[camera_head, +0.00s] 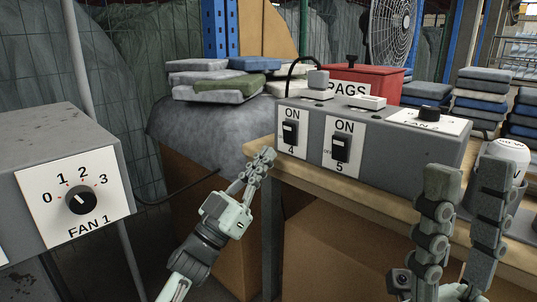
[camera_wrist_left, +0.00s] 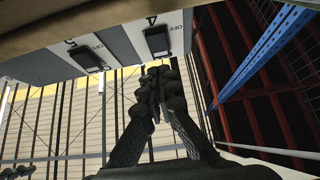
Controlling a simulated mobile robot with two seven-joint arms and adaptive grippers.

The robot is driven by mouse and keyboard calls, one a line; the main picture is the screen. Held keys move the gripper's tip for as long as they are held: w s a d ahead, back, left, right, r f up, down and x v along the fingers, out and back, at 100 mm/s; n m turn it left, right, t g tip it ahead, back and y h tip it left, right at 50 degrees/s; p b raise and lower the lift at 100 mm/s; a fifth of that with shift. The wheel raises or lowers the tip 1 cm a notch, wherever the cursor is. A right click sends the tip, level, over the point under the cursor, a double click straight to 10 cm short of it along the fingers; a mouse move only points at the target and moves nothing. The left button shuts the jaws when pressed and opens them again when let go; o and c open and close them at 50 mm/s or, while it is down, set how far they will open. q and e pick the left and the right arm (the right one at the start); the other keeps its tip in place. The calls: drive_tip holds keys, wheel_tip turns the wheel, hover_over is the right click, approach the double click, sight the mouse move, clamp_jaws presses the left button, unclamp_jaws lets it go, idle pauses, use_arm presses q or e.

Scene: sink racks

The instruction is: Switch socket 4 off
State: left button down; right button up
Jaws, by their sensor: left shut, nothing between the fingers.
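The grey control box (camera_head: 385,140) on the wooden bench carries two black switches on white plates. The socket 4 switch (camera_head: 290,133) is on the left, with "ON" above and "4" below. In the left wrist view, it shows at the top middle (camera_wrist_left: 157,41), marked "OFF". I cannot tell its rocker's position for sure. My left gripper (camera_head: 265,157) is shut and empty, just left of and below this switch, apparently apart from it. Its fingertips also show in the left wrist view (camera_wrist_left: 159,76). My right gripper (camera_head: 465,175) is open and empty at the lower right.
The socket 5 switch (camera_head: 341,149) is close to the right of socket 4. The bench edge (camera_head: 350,190) runs below the box. A red rags bin (camera_head: 365,80) stands behind. A FAN 1 dial box (camera_head: 65,180) is at left. A cable (camera_head: 180,188) hangs behind my left arm.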

use_arm(q)
drive_tip(key=s+a+f, duration=0.3)
drive_tip(key=f, duration=0.5)
drive_tip(key=shift+s+a, duration=0.2)
drive_tip(key=shift+s, duration=0.2)
